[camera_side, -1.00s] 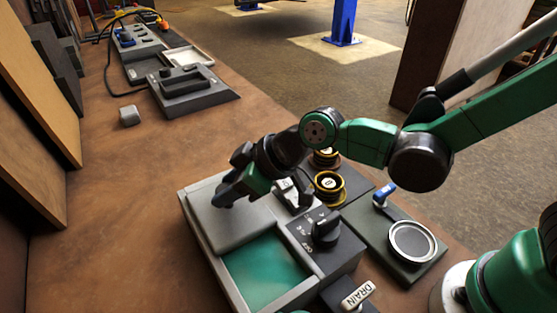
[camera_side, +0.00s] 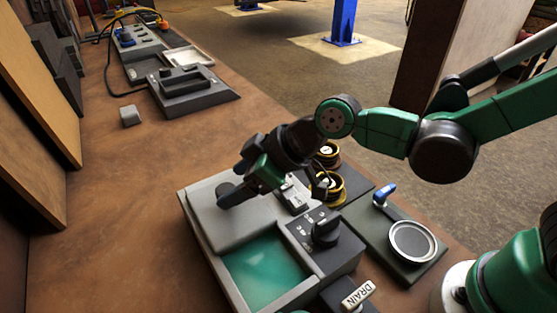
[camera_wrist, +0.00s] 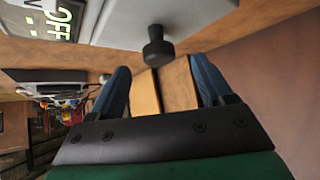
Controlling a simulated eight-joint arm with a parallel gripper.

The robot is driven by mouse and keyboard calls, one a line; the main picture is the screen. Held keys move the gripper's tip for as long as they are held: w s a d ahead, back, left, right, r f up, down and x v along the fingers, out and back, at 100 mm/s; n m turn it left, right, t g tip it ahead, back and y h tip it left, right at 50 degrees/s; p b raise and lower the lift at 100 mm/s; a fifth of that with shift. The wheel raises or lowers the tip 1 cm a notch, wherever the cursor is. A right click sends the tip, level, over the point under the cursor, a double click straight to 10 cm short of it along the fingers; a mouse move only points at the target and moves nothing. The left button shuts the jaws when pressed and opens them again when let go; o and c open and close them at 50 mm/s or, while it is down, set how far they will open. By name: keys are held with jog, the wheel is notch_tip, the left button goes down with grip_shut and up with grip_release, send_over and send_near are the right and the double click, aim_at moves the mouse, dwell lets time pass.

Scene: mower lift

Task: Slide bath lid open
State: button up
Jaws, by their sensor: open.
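The bath (camera_side: 285,299) is a grey box on the bench in the side view, with green liquid in its near part. Its flat grey lid (camera_side: 207,222) covers the far-left part, leaving the green area uncovered. A black round knob (camera_side: 225,189) stands on the lid; the wrist view shows it too (camera_wrist: 158,48). My gripper (camera_side: 238,183) is just above and right of the knob. In the wrist view its two blue fingers (camera_wrist: 160,78) are apart and empty, with the knob ahead of their gap, not gripped.
A dial panel (camera_side: 325,233) adjoins the bath's right side. A drain handle (camera_side: 357,294) is at the front, and a blue-levered plate with a round dish (camera_side: 412,242) lies right. Yellow-ringed parts (camera_side: 328,185) stand behind. The bench left of the bath is clear.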

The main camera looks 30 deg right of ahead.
jog(key=shift+v, duration=1.7)
jog(key=shift+r, duration=0.1)
notch_tip(320, 180, up, 18)
dwell(0.7)
jog(key=shift+d, duration=0.1)
jog(key=w+d, duration=0.3)
jog(key=d, duration=1.3)
jog(key=shift+d, duration=0.35)
jog(key=shift+w, duration=0.1)
